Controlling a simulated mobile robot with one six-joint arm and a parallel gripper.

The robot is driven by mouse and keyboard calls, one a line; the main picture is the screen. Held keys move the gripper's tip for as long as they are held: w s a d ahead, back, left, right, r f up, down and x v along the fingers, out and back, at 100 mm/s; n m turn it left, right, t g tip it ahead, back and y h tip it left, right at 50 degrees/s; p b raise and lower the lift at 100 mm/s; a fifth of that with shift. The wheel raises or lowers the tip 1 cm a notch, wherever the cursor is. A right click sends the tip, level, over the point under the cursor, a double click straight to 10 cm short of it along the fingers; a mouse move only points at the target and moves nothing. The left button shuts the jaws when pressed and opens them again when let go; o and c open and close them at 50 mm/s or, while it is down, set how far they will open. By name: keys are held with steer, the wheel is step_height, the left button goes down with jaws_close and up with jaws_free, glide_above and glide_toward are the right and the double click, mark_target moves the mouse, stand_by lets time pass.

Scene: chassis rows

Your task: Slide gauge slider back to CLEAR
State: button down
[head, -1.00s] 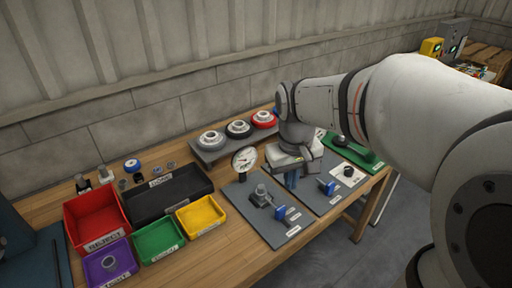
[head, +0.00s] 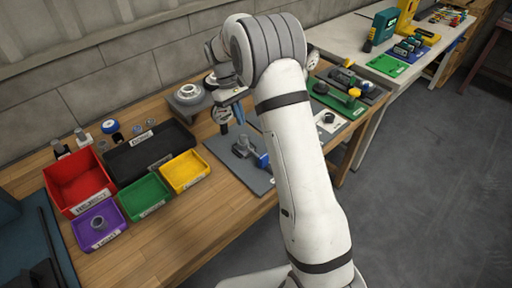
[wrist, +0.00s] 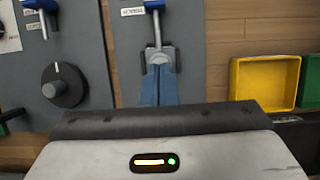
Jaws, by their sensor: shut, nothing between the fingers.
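The fixture also shows in the head view (head: 243,147). My arm hides part of the plates. I cannot make out a gauge slider or a CLEAR mark in either view.
Red (head: 77,207), purple, green and yellow (head: 186,188) bins and a black tray (head: 113,162) stand left of the plate. A second plate with a black knob (wrist: 64,85) is at left in the wrist view. Bare wood lies in front of the bins.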

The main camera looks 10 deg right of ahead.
mark_target(258, 156)
steer(key=p+x, duration=0.1)
steer(key=x, duration=0.8)
steer(key=shift+s+d+f, duration=0.1)
steer(key=shift+s+f, duration=0.15)
steer(key=shift+f, duration=0.1)
steer(key=s, duration=0.1)
steer(key=s+d, duration=0.1)
steer(key=p, duration=0.1)
steer(key=shift+s+d+r, duration=0.25)
steer(key=shift+s+d, duration=0.1)
steer(key=shift+s, duration=0.05)
steer(key=shift+s+d+f, duration=0.15)
steer(key=shift+s, duration=0.1)
steer(key=shift+s+d, duration=0.2)
steer(key=shift+s, duration=0.05)
steer(key=s, duration=0.1)
steer(key=s+d, duration=0.1)
steer(key=s, duration=0.1)
steer(key=shift+d, duration=0.2)
steer(key=shift+w, duration=0.15)
